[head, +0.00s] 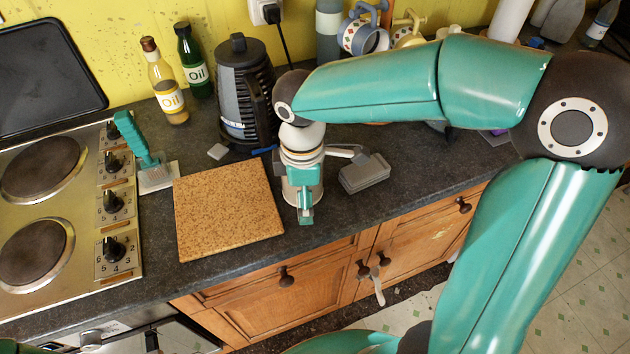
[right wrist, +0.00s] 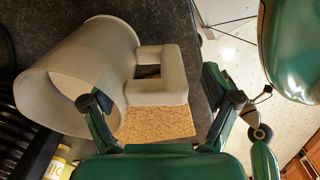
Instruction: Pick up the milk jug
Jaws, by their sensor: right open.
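The milk jug is a pale grey-beige jug (right wrist: 75,75) with a squared handle (right wrist: 160,85), large in the right wrist view. Its wide mouth faces left in that view. In the head view the jug (head: 290,193) stands on the dark counter, mostly hidden under my right gripper (head: 304,192). My right gripper (right wrist: 160,98) is open, with one finger on each side of the handle in the right wrist view. I cannot tell whether the fingers touch it. My left gripper is not in view.
A cork board (head: 225,208) lies left of the jug, and a grey lidded box (head: 365,174) sits to its right. A dark kettle (head: 245,95), oil bottles (head: 165,85) and mugs (head: 362,38) stand behind. The hob (head: 50,200) is at left. The counter's front edge is close.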

